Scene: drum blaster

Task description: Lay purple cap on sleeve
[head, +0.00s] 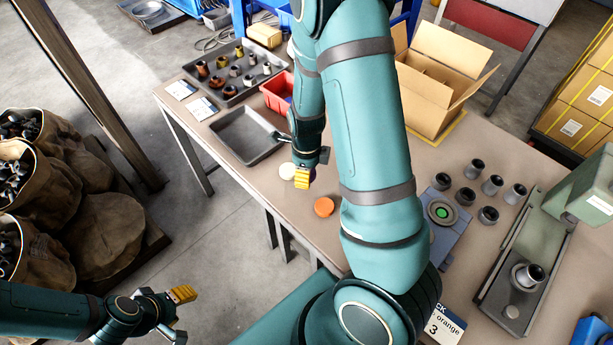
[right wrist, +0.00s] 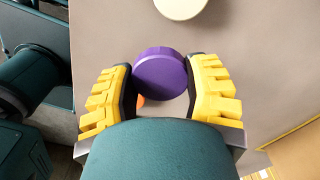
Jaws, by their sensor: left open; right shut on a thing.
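The purple cap (right wrist: 165,75) is a round disc held between the yellow fingers of my right gripper (right wrist: 164,88) in the right wrist view. In the head view my right gripper (head: 303,180) is over the table beside a cream cap (head: 287,171); the purple cap is mostly hidden there. An orange cap (head: 324,207) lies nearer the table's front edge. Several dark grey sleeves (head: 488,215) stand upright on the right of the table, apart from my right gripper. Another sleeve (head: 530,275) stands on a green press-like fixture. My left gripper (head: 181,295) is open and empty over the floor.
A blue-grey fixture (head: 443,235) holds a round part with a green centre, partly behind my right arm. An empty dark tray (head: 233,147), a red bin (head: 276,90), a tray of parts (head: 220,88) and an open cardboard box (head: 432,95) stand on the table (head: 290,208).

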